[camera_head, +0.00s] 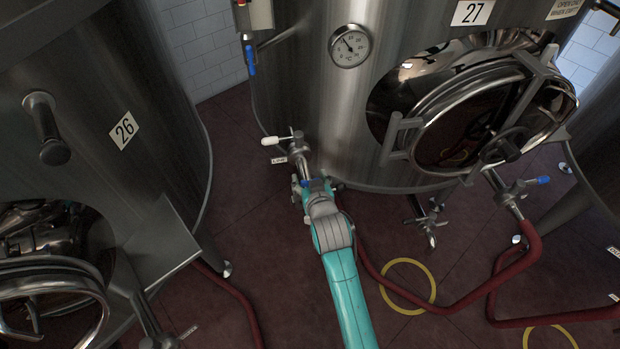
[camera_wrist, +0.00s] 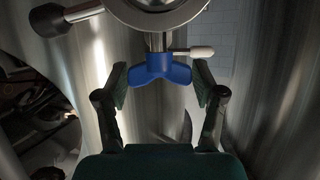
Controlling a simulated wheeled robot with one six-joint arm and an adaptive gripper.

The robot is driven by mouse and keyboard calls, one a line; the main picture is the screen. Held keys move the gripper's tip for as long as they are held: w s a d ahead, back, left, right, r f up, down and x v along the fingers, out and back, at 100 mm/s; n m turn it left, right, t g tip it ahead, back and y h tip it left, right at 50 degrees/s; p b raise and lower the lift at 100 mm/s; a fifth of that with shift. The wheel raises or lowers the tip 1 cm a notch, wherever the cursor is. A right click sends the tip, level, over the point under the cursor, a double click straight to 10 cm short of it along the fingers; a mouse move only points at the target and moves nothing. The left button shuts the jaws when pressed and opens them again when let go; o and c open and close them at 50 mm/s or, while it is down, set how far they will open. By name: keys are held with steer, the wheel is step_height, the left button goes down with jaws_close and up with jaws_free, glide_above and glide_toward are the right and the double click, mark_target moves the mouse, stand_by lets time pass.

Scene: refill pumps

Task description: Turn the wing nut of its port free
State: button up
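A blue wing nut (camera_wrist: 160,68) hangs under a steel clamp and port fitting (camera_wrist: 165,10) in the wrist view. In the head view a small blue patch (camera_head: 316,184), likely the wing nut, shows at the low outlet of tank 27. My gripper (camera_wrist: 160,90) is open, with one finger pad on each side of the wing nut and a small gap at both wings. In the head view my gripper (camera_head: 307,184) is at that outlet and its fingers are partly hidden. A white-handled valve (camera_head: 282,140) sits above it.
Tank 27 (camera_head: 290,90) has a round door (camera_head: 468,125) at right. Another valve with a blue handle (camera_head: 527,184) joins a red hose (camera_head: 525,260). Tank 26 (camera_head: 90,90) stands at left. Red hoses and yellow floor rings (camera_head: 384,283) lie on the floor.

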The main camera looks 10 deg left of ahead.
steer(key=shift+o, duration=0.4)
steer(key=v, duration=1.2)
steer(key=shift+f, duration=0.1)
